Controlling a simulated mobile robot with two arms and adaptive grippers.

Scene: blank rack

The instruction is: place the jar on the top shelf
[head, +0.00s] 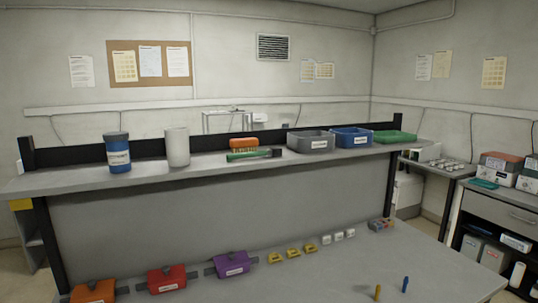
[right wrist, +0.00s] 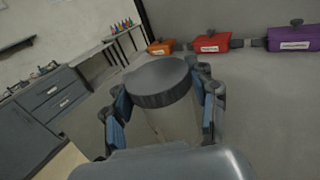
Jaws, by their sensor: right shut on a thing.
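In the right wrist view, a jar (right wrist: 160,82) with a dark grey ribbed lid and a pale body sits between the fingers of my right gripper (right wrist: 162,108). The gripper is shut on it, with blue-padded fingers on both sides of the body. The jar's lower part is hidden by the gripper. The top shelf (head: 62,182) runs across the head view, above the lower bench. Neither gripper shows in the head view, and my left gripper is in no view.
On the shelf stand a blue labelled jar (head: 118,153), a white cylinder (head: 177,147), an orange block (head: 243,143), a green item (head: 246,155), a grey bin (head: 311,143), a blue bin (head: 352,139) and a green tray (head: 395,137). Shelf space left of the blue jar is bare.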

